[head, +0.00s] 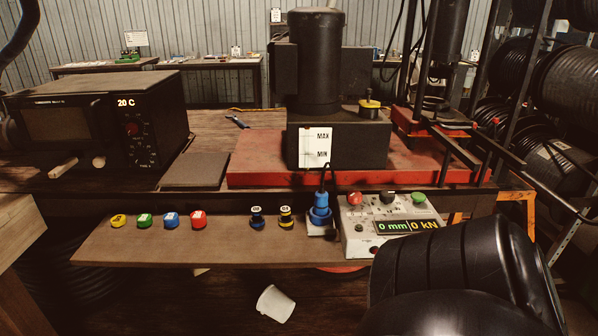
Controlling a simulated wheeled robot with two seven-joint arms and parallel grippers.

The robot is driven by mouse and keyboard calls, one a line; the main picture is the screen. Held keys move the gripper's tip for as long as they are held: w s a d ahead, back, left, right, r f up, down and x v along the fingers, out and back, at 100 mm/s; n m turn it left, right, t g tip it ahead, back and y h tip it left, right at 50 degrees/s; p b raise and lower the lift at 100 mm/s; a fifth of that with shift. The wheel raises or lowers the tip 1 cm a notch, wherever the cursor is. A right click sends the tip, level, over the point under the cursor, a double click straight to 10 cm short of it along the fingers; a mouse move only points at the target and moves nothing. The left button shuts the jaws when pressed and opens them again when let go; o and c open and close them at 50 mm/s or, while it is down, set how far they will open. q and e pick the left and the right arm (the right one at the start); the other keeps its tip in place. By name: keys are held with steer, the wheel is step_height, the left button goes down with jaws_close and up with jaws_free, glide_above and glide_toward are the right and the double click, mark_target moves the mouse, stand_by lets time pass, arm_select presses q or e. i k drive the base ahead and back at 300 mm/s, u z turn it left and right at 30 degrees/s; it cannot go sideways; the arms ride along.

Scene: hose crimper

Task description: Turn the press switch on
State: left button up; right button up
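The press control box (390,222) is a pale, worn unit at the right end of the front shelf. On its top are a red button (354,198), a black knob (387,197) and a green button (418,197). Its lit display (407,226) reads 0 mm and 0 kN. I cannot tell which way the knob points. The press (318,80), with a dark motor and tank marked MAX and MIN, stands on a red base behind the box. Neither of my grippers is in view.
A blue plug (320,209) with a cable stands left of the box. Several coloured caps (171,220) line the shelf (200,248). A dark oven reading 20 C (95,120) sits at left. A white cup (275,303) lies below. My dark arm fills the lower right.

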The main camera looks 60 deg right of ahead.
mark_target(354, 197)
steer(key=i, duration=0.1)
steer(key=z, duration=1.75)
